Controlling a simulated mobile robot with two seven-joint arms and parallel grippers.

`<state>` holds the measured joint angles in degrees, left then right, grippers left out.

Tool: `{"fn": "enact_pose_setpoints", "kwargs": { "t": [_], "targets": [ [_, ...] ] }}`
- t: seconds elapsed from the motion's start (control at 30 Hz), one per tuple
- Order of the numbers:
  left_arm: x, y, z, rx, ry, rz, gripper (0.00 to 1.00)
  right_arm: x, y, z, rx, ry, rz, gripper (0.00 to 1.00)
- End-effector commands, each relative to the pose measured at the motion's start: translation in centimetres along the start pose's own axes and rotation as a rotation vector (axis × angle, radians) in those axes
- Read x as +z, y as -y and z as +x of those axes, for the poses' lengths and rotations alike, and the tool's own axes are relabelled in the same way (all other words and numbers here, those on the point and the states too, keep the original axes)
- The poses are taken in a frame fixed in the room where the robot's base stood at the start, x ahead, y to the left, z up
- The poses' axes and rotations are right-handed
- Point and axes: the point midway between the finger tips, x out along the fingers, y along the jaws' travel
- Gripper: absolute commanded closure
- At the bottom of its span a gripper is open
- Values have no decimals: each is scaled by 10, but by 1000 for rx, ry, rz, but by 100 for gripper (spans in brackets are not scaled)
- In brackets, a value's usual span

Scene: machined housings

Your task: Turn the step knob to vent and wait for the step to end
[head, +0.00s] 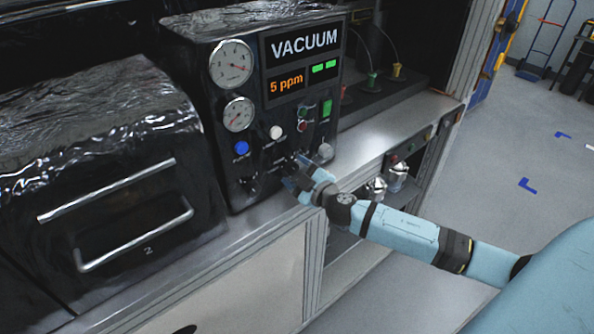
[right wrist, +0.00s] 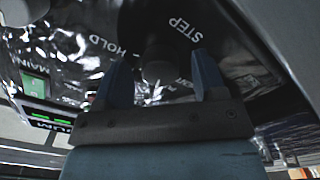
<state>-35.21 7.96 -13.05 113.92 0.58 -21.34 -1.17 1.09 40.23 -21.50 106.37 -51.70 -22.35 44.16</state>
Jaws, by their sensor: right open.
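The control box (head: 222,150) has a dark front with a screen (head: 303,46) reading VACUUM and an orange "5 ppm". My right gripper (head: 296,172) is at the lower right of this front and hides part of it. In the right wrist view the gripper (right wrist: 160,68) is open, its two blue fingers on either side of a dark knob (right wrist: 160,62). The word STEP is printed beside this knob and HOLD to its left. Whether the fingers touch the knob, and where it points, I cannot tell. My left gripper is not in view.
Two round gauges (head: 231,64) sit on the box's left side, with a blue button (head: 241,148) and a white button (head: 276,132) below. A foil-covered box with a handle (head: 120,220) stands to the left. A metal ledge (head: 385,130) runs along the front.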

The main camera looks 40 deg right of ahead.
Motion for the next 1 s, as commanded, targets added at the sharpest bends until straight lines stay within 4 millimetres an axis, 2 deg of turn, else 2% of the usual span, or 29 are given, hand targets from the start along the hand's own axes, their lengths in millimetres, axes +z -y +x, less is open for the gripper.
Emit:
{"fn": "enact_pose_setpoints", "kwargs": {
  "t": [0.2,0.4,0.73,1.0],
  "targets": [
    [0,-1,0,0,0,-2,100,0,0,0,0,0,0,38],
    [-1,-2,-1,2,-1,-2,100,0,0,0,0,-1,0,84],
    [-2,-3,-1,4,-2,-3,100,0,0,0,0,-1,-33,85],
    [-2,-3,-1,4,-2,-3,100,-1,-1,0,1,-2,-189,85]
  ]
}}
